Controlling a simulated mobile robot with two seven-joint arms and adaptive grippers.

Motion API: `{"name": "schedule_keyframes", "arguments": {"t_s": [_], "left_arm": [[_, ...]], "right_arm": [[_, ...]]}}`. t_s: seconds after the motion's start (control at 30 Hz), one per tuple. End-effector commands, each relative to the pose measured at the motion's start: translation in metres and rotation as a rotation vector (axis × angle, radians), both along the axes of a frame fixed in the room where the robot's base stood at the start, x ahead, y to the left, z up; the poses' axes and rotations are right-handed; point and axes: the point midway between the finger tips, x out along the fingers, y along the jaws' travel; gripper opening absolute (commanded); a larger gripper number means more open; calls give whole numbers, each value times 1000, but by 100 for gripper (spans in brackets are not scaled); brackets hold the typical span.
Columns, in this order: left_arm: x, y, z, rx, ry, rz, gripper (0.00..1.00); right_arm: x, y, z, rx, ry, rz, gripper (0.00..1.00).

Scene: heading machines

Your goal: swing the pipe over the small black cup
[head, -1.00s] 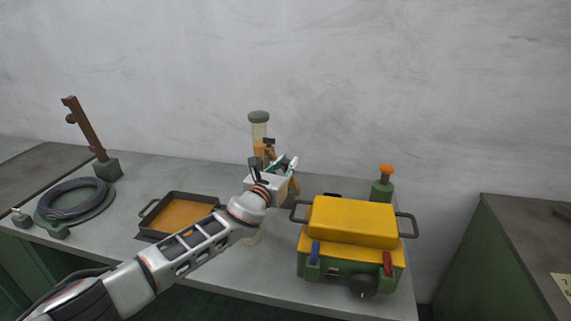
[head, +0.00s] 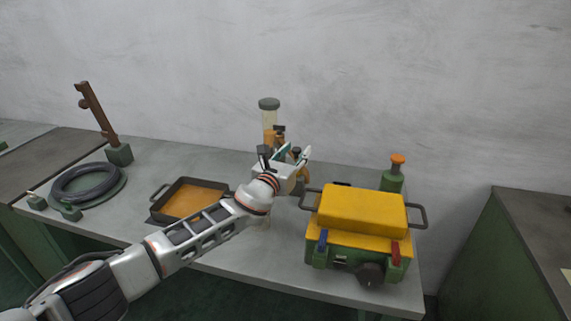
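A dispenser with a clear cylinder and grey cap (head: 269,108) stands at the back middle of the table. Orange-brown parts (head: 281,140) show at its base, partly behind my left gripper; I cannot tell which of them is the pipe. My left gripper (head: 285,154) is in front of these parts, its fingers spread, with nothing clearly held between them. Whether it touches the pipe cannot be told. I cannot make out the small black cup for certain; a dark rim (head: 342,184) shows just behind the yellow-topped box. My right gripper is not in view.
The green box with a yellow top (head: 362,215) and side handles stands right of the gripper. An orange-capped green bottle (head: 394,176) is behind it. A shallow tray (head: 190,200), a black coil (head: 85,184) and a brown post (head: 97,112) are on the left.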

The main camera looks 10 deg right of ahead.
Motion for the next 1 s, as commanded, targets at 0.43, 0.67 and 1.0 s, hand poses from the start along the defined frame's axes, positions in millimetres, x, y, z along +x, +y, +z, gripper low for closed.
{"name": "schedule_keyframes", "arguments": {"t_s": [0.43, 0.67, 1.0], "left_arm": [[-46, 31, -2, 1, 4, -3, 36], [-73, 50, -2, 1, 4, -3, 36], [-92, 64, -1, 1, 4, -2, 36]], "right_arm": [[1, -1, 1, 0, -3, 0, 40], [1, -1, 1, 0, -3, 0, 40], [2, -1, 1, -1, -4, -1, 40]]}}
